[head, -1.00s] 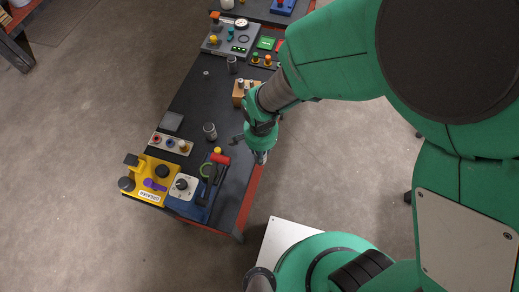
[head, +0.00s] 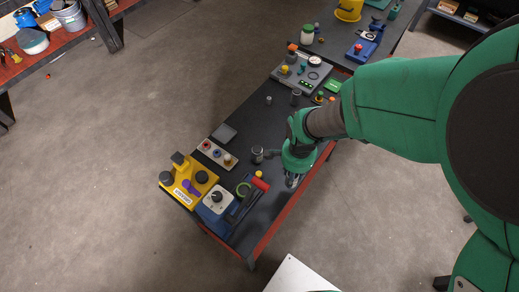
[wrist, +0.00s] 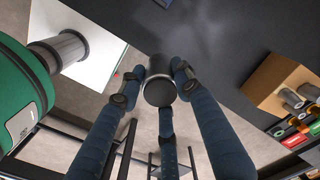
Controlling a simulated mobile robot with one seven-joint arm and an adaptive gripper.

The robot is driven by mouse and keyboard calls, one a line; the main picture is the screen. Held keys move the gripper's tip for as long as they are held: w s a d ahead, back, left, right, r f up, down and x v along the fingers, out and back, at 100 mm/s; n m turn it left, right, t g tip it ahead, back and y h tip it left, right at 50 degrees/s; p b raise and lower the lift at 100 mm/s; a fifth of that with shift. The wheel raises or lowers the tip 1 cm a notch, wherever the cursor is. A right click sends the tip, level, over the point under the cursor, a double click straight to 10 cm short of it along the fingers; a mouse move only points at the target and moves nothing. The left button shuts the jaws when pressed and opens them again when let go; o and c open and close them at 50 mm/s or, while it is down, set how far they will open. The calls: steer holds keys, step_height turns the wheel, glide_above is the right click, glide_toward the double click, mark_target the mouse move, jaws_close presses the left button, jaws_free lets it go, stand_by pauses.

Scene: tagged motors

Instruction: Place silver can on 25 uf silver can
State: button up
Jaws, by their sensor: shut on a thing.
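My gripper (wrist: 159,82) is shut on a dark silver can (wrist: 159,91), its three fingers around the can in the wrist view. In the head view, my gripper (head: 291,180) is over the right edge of the dark bench, right of the red-handled switch. One silver can (head: 257,154) stands on the bench left of my gripper. Another silver can (head: 296,97) stands farther back, with a small silver piece (head: 269,100) beside it. No capacitance label is readable, so I cannot tell which can is 25 uf.
A control panel (head: 217,153), a yellow device (head: 187,181) and a red-handled switch (head: 260,184) fill the near end of the bench. The bench middle (head: 262,125) is mostly clear.

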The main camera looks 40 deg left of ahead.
step_height(320, 180, up, 12)
steer(key=f+p, duration=0.1)
steer(key=p, duration=0.1)
glide_above(257, 149)
steer(key=shift+w+r+n, duration=0.1)
steer(key=shift+r+n, duration=0.15)
steer(key=shift+n, duration=0.05)
steer(key=shift+f, duration=0.1)
steer(key=shift+f+b, duration=0.45)
steer(key=shift+f, duration=2)
steer(key=shift+f+b, duration=0.35)
steer(key=shift+f, duration=2.15)
steer(key=o, duration=1.1)
steer(key=shift+f, duration=0.15)
steer(key=shift+o, duration=0.4)
